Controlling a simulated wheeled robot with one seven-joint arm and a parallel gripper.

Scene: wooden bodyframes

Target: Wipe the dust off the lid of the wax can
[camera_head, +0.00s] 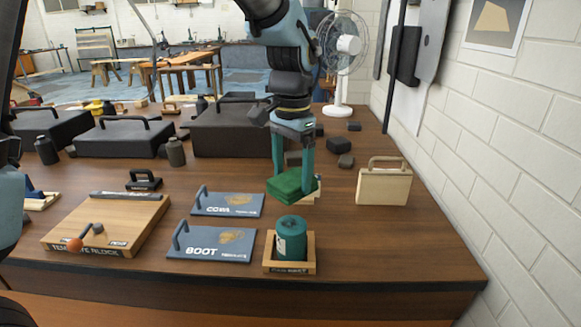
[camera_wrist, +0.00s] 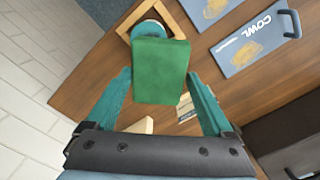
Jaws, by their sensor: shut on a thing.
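The teal wax can (camera_head: 292,247) stands upright in a small wooden tray (camera_head: 270,269) near the table's front edge. Its round teal lid (camera_head: 291,224) faces up. In the wrist view the can (camera_wrist: 148,27) is partly hidden behind the green pad. My gripper (camera_head: 292,168) points down and is shut on that green block-like pad (camera_head: 288,188). The pad hangs above and slightly behind the can, apart from the lid. In the wrist view the pad (camera_wrist: 162,75) sits between my two teal fingers (camera_wrist: 160,100). Dust on the lid is too small to make out.
Blue COWL (camera_head: 228,204) and BOOT (camera_head: 210,247) boards lie left of the can. A wooden template block (camera_head: 105,225) is farther left. A pale handled block (camera_head: 384,187) stands at right, near the brick wall. Dark cases (camera_head: 225,135) line the back.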

